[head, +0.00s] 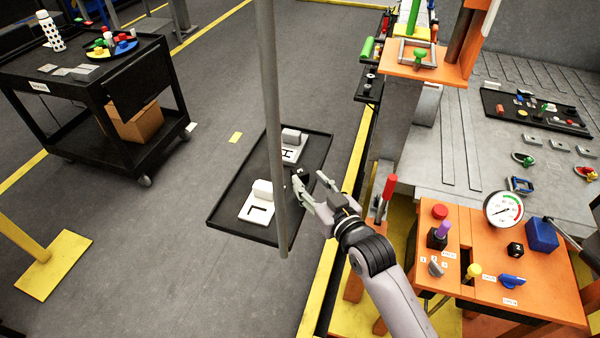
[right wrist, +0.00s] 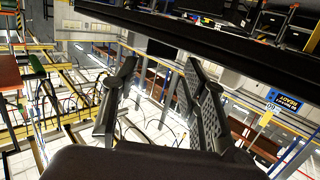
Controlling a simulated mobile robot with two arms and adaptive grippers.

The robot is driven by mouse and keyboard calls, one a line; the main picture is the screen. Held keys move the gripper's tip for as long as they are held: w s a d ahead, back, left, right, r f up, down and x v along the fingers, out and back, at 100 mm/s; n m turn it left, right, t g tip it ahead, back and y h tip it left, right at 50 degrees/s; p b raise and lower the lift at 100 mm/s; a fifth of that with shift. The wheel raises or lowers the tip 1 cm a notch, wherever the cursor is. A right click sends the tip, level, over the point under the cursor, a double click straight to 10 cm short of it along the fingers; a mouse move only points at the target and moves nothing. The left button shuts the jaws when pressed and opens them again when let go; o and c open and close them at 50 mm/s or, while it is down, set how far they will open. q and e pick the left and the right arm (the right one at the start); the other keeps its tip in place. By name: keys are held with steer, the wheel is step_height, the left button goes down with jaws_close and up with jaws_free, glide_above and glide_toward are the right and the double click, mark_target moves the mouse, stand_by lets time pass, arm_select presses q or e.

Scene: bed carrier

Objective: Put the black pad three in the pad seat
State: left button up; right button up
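My right gripper (head: 311,183) is open over the right side of a black tray (head: 232,224). In the right wrist view its fingers (right wrist: 158,105) stand apart with nothing between them. Two white blocks with black marks sit in the tray: one nearer (head: 257,208) and one farther (head: 291,150). A small dark item (head: 300,172) shows beside the fingertips, too small to identify. I cannot pick out black pad three or the pad seat with certainty. My left gripper is not in view.
A grey vertical pole (head: 272,90) crosses in front of the tray. An orange control panel (head: 540,290) with a gauge (head: 503,209) and a red-handled clamp (head: 389,188) stand to the right. A black cart (head: 95,85) is at the left. The grey floor between is mostly clear.

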mark_target(301, 173)
steer(key=x, duration=0.2)
steer(key=p+x, duration=0.1)
steer(key=x, duration=0.2)
steer(key=shift+f, duration=0.2)
steer(key=shift+d, duration=0.1)
steer(key=shift+s, duration=0.1)
jaws_close()
steer(key=shift+r, duration=0.15)
